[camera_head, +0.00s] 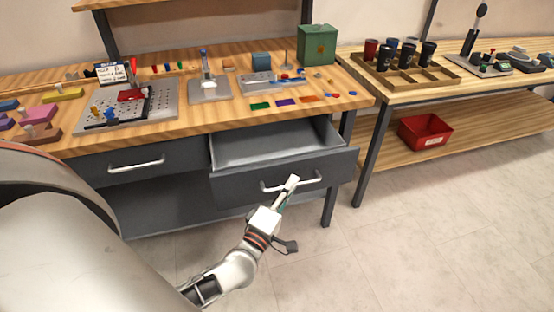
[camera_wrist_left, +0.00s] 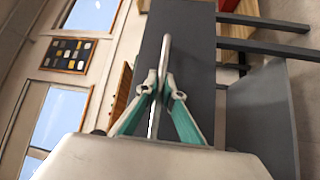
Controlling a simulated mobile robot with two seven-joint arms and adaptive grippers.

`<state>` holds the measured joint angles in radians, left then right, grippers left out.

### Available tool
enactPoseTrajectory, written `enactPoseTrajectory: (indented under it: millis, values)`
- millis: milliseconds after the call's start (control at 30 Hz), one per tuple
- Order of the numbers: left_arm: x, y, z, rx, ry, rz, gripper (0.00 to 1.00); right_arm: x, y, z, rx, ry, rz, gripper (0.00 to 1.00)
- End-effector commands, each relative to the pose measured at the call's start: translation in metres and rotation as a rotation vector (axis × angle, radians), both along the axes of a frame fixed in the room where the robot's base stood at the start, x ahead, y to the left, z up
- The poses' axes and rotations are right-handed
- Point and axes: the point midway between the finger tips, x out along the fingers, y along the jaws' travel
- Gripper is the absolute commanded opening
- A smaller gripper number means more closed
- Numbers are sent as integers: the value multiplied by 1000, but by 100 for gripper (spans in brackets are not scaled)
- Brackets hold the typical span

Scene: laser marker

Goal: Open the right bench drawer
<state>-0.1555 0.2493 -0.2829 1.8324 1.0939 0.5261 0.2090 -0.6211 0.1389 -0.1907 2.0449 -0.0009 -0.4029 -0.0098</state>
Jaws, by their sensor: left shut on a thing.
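The right bench drawer (camera_head: 232,187) is pulled out from under the wooden workbench, and its empty grey inside shows. Its white bar handle (camera_head: 308,182) runs across the dark front. My left gripper (camera_head: 290,184) is at the middle of this handle. In the left wrist view, the fingers of my left gripper (camera_wrist_left: 166,88) are shut around the handle (camera_wrist_left: 165,52), with the dark drawer front (camera_wrist_left: 191,60) behind it. My right gripper is not in view.
The left drawer (camera_head: 120,168) is shut. The workbench top holds a metal plate (camera_head: 160,106), small coloured parts and a green box (camera_head: 318,45). A second table to the right carries a wooden cup tray (camera_head: 405,78), with a red bin (camera_head: 424,132) below. The floor in front is clear.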

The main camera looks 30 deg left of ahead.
Motion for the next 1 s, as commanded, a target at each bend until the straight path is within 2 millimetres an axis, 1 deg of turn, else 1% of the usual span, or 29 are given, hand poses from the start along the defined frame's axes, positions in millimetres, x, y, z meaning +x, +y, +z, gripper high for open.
enactPoseTrajectory:
  millis: [33, 200, 400, 533, 633, 800, 1000]
  values:
    - [-12, -15, 5, -5, -2, -1, 0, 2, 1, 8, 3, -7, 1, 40]
    - [-46, -54, 3, -5, -1, 0, 0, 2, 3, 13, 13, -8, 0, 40]
    - [-76, -89, 1, -4, 0, 0, 0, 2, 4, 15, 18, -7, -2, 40]
    - [-88, -103, 1, -2, -1, 2, 0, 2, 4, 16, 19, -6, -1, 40]
    - [-93, -109, 0, -1, -1, 2, 0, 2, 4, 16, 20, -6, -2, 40]
    - [-98, -114, 0, 0, -1, 2, 0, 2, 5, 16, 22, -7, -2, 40]
    - [-98, -114, 0, 0, -1, 2, 0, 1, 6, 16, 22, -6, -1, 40]
